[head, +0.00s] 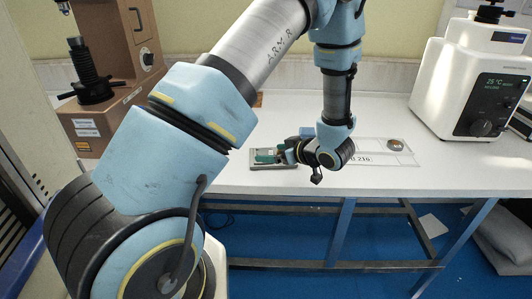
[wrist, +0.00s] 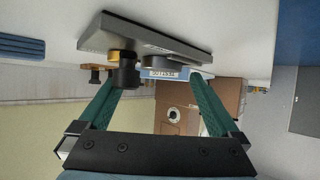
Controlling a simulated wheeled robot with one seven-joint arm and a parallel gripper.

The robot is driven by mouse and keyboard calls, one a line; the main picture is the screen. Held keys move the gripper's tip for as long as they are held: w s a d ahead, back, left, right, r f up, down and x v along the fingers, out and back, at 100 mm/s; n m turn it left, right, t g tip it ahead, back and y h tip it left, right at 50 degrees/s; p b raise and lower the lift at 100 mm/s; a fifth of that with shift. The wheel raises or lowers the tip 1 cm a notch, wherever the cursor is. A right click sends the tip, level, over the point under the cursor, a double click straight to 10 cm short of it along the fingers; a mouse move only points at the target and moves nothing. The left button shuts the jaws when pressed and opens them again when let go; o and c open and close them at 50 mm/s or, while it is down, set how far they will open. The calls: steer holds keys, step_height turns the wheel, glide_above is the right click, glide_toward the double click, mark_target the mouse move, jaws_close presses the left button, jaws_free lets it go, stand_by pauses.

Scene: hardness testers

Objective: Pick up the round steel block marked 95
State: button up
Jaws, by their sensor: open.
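My gripper (head: 272,156) has green fingers and is low over a shallow grey tray (head: 285,165). In the wrist view my gripper (wrist: 155,80) is open, its fingers spread with nothing held. Beyond them the tray (wrist: 185,48) appears upside down with a dark grey round piece (wrist: 152,60) and a brass-and-black piece (wrist: 124,70) on it. I cannot read a 95 anywhere.
A white tester with a display (head: 485,95) stands at the right of the bench. A brown tester (head: 130,60) stands at the left. The outlined mat (head: 400,160) lies right of my wrist. The white bench top (head: 240,182) is clear along its front edge.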

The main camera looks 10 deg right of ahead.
steer(key=shift+w+a+f, duration=0.3)
steer(key=shift+a+f, duration=0.1)
steer(key=shift+f, duration=0.15)
